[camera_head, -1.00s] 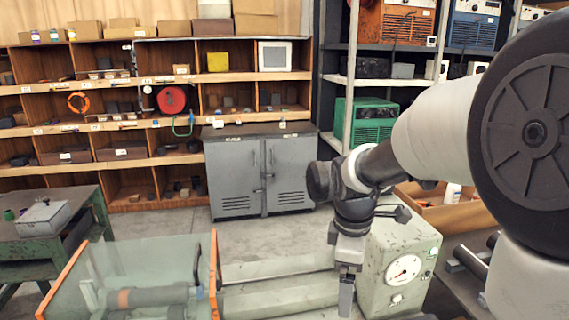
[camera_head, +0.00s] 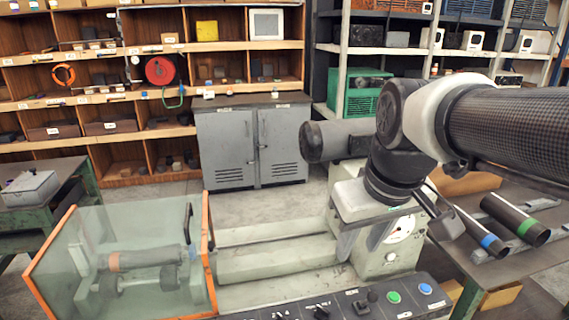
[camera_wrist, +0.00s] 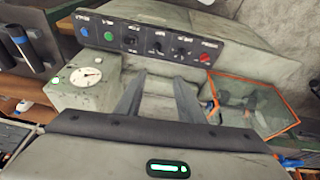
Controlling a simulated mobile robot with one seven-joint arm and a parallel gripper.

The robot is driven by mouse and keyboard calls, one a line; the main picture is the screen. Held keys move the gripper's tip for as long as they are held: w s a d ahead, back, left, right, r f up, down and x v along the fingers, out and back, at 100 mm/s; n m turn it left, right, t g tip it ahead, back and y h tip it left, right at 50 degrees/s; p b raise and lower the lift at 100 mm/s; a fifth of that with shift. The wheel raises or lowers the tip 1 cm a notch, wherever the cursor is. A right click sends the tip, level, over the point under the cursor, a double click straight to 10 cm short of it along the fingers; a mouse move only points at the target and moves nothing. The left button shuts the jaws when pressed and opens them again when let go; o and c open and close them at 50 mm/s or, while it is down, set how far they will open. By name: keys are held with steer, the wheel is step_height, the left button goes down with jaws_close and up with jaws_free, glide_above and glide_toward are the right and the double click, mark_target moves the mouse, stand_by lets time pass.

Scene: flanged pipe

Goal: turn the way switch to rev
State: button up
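The dark control panel (camera_head: 340,306) runs along the bottom edge in the head view, partly cut off. It also shows upside down at the top of the wrist view (camera_wrist: 145,41). It carries black rotary switches (camera_wrist: 158,46) in a row, a green button (camera_head: 394,297), a blue button (camera_head: 425,289) and a red one (camera_wrist: 205,57). The labels are too small to read, so I cannot tell which switch is the way switch or where it points. My gripper (camera_wrist: 158,97) is open and empty, apart from the panel, over the grey machine bed.
A grey box with a round white gauge (camera_head: 401,230) stands behind my gripper. A clear guard with orange edges (camera_head: 208,255) covers a pipe on the left. Dark pipes with blue and green bands (camera_head: 515,220) lie on the right bench.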

mark_target(322, 308)
steer(key=w+f+n+g+b, duration=0.1)
steer(key=w+f+n+b, duration=0.1)
steer(key=w+f, duration=0.3)
steer(key=w+f+n+g+b, duration=0.1)
steer(key=w+f+n+b, duration=0.1)
steer(key=w+f+b, duration=0.3)
steer(key=w+a+f+n+g+b, duration=0.1)
steer(key=w+f+b, duration=0.3)
steer(key=f, duration=0.6)
steer(key=shift+w+f+n+g, duration=0.2)
steer(key=shift+w+n, duration=0.15)
steer(key=shift+w, duration=0.3)
steer(key=shift+w+f+n+g, duration=0.2)
steer(key=shift+w+n, duration=0.15)
steer(key=shift+w, duration=0.25)
steer(key=shift+c, duration=0.4)
step_height(322, 308, down, 17)
steer(key=b, duration=0.3)
steer(key=shift+f+b, duration=0.15)
steer(key=shift+b, duration=0.25)
steer(key=shift+c, duration=0.3)
jaws_close()
